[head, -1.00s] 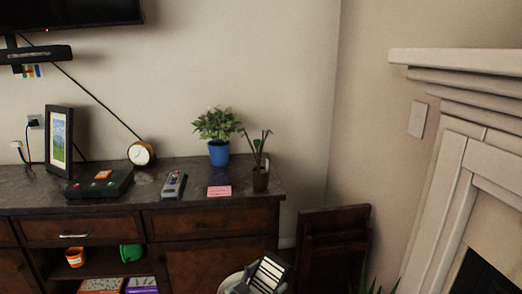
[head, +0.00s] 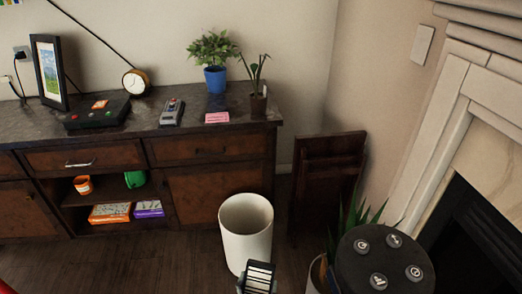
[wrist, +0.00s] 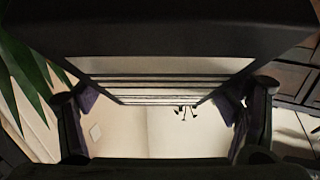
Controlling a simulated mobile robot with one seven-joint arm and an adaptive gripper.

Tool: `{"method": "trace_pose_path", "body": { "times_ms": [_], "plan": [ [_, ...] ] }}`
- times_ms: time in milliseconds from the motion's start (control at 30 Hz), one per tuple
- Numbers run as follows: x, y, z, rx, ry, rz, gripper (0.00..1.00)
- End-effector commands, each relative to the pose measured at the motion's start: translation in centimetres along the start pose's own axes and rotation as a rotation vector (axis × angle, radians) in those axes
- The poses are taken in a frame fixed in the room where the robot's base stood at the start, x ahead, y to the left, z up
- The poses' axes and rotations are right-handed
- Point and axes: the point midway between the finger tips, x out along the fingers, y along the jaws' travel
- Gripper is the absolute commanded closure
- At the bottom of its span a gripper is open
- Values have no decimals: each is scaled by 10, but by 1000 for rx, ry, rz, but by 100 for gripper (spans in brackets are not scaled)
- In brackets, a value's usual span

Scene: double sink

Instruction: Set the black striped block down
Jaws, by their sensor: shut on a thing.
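The black striped block (head: 258,277), dark with pale stripes, shows at the bottom edge of the head view, and its lower part is cut off. In the wrist view its striped side (wrist: 165,88) stretches across the upper middle. My gripper (wrist: 158,101) is shut on the block, with one finger at its left end and one at its right end. In the head view the block is just below the white bin in the picture and overlaps its bottom edge. I cannot tell the block's height above the floor.
The white bin (head: 233,237) stands open on the wooden floor (head: 140,258). Behind it is a dark cabinet (head: 212,190) with a remote, a pink note and plants on top. Folded dark wood (head: 330,180) leans by the wall. A spiky plant (head: 350,225) and fireplace are at right.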

Motion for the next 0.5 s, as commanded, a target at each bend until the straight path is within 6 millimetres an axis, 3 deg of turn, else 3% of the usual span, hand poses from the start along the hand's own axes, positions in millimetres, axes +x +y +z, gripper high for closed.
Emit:
{"method": "trace_pose_path", "body": {
  "times_ms": [233,500],
  "plan": [
    [-7,9,10,-4,4,-177,55],
    [-13,12,-2,0,3,-244,55]
  ]
}}
